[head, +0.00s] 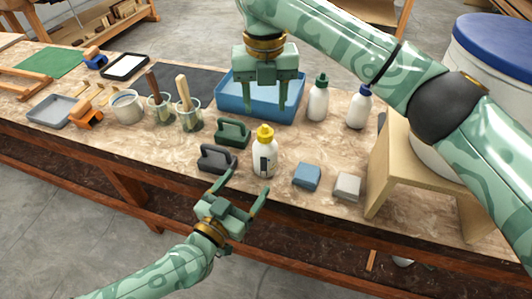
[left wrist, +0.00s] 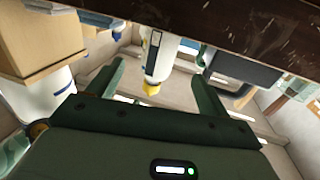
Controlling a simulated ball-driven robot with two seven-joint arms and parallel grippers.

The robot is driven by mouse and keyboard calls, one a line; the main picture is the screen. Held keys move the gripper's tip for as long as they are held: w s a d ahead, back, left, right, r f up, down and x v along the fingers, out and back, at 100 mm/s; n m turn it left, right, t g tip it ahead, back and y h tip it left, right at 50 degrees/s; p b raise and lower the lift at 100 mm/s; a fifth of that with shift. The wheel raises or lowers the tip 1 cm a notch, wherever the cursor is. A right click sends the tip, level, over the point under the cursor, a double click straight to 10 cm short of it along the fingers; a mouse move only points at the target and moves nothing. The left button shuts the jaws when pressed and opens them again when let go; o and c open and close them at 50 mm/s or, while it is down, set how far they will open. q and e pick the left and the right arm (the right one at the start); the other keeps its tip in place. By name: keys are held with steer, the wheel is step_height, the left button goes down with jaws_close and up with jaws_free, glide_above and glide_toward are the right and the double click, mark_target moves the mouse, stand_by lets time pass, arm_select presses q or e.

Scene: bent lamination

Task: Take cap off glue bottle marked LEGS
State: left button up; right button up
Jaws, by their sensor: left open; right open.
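A white glue bottle with a yellow cap (head: 264,133) stands upright near the front edge of the bench, a dark label on its side; I cannot read any marking. It also shows upside down in the left wrist view (left wrist: 158,62), seen between the fingers. A green-capped bottle (head: 318,102) and a blue-capped bottle (head: 359,108) stand behind it to the right. My left gripper (head: 244,184) is open and empty in front of the yellow-capped bottle, apart from it. My right gripper (head: 267,104) is open and empty, pointing down over the blue tray.
The blue tray (head: 232,107) lies behind. A dark grey handled block (head: 215,159) and a green one (head: 233,133) sit left of the yellow-capped bottle. Blue (head: 307,176) and grey (head: 347,186) blocks lie right. A wooden stand (head: 381,178) is farther right. Brush jars (head: 190,117) stand left.

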mark_target(259, 166)
arm_select(q)
steer(key=x, duration=0.9)
steer(key=shift+w+d+f, duration=0.1)
steer(key=shift+w+d, duration=0.1)
steer(key=shift+w, duration=0.15)
